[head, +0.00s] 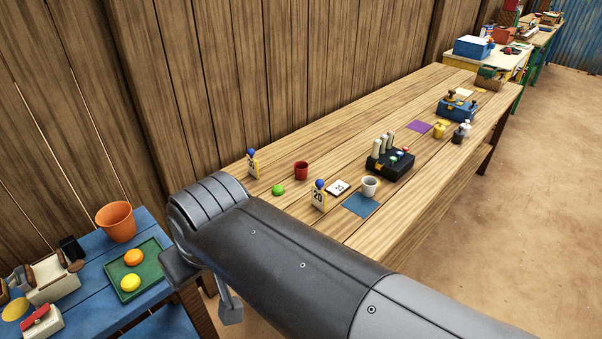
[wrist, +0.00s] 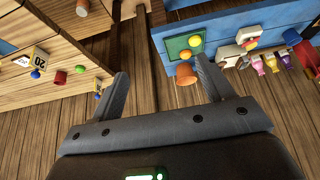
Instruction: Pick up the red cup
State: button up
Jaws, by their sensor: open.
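The red cup (head: 301,170) stands upright on the long wooden table, near the wall, between two number cards topped with blue balls. It also shows in the wrist view (wrist: 60,78), at the left, outside my fingers. My gripper (wrist: 161,72) is open and empty. In the head view my gripper (head: 207,288) hangs by the gap between the wooden table and the blue table, well apart from the cup. My forearm covers part of the wooden table's near end.
A green ball (head: 278,190) lies close to the cup, with a number card (head: 319,196) in front. A white cup (head: 370,186) stands on a blue mat (head: 360,205). An orange pot (head: 116,221) stands on the blue table. The plank wall rises behind.

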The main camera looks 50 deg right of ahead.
jog(key=w+d+r+m+h, duration=0.1)
jog(key=w+d, duration=0.3)
jog(key=w, duration=0.3)
jog(key=w+d+r+m+h, duration=0.1)
jog(key=w+d+r, duration=0.1)
jog(key=w+d, duration=0.4)
jog(key=w+d+f+m+g, duration=0.1)
jog(key=w+d+f, duration=0.3)
jog(key=w+d, duration=0.8)
jog(key=m, duration=0.4)
send_over(302, 175)
jog(key=shift+g+h, duration=0.3)
notch_tip(302, 175, down, 22)
jog(key=shift+w+r, duration=0.1)
jog(key=shift+w, duration=0.05)
jog(key=shift+d+x, duration=0.1)
jog(key=shift+x, duration=1.45)
jog(key=shift+d+x, duration=0.15)
jog(key=shift+x, duration=1.35)
jog(key=shift+w+r, duration=0.1)
